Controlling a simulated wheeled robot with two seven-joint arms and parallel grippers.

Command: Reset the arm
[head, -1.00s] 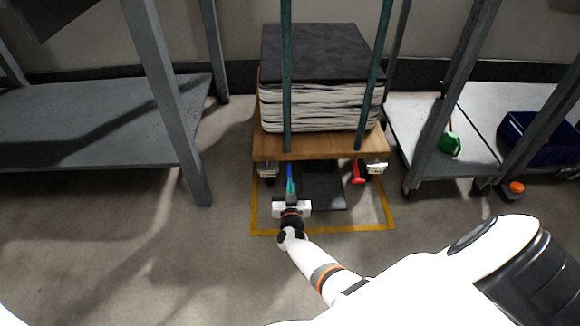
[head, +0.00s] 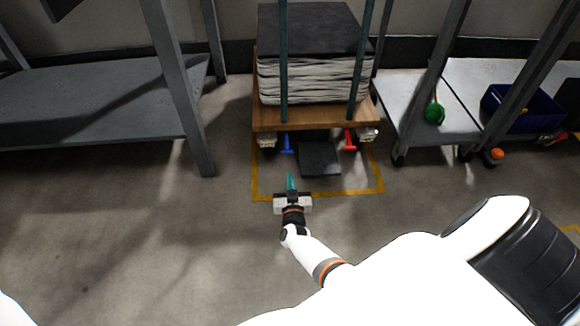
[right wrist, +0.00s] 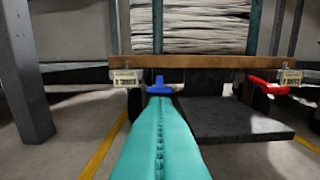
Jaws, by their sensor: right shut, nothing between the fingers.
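My right gripper (head: 291,184) is low over the floor in front of a wooden cart (head: 310,117), with its teal fingers shut together and nothing between them. In the right wrist view the closed fingers (right wrist: 160,140) point toward the cart. A blue pedal (head: 286,144) and a red pedal (head: 350,141) stick out under the cart's front edge. The blue pedal (right wrist: 159,87) shows just beyond my fingertips in the right wrist view; in the head view there is a gap between them. My left gripper does not show.
A stack of grey sheets (head: 310,80) lies on the cart between teal posts. A dark plate (head: 319,158) sits low between the pedals. Yellow tape (head: 335,192) marks the floor. Grey shelves (head: 90,110) stand left. A shelf with a blue bin (head: 505,108) stands right. Near floor is clear.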

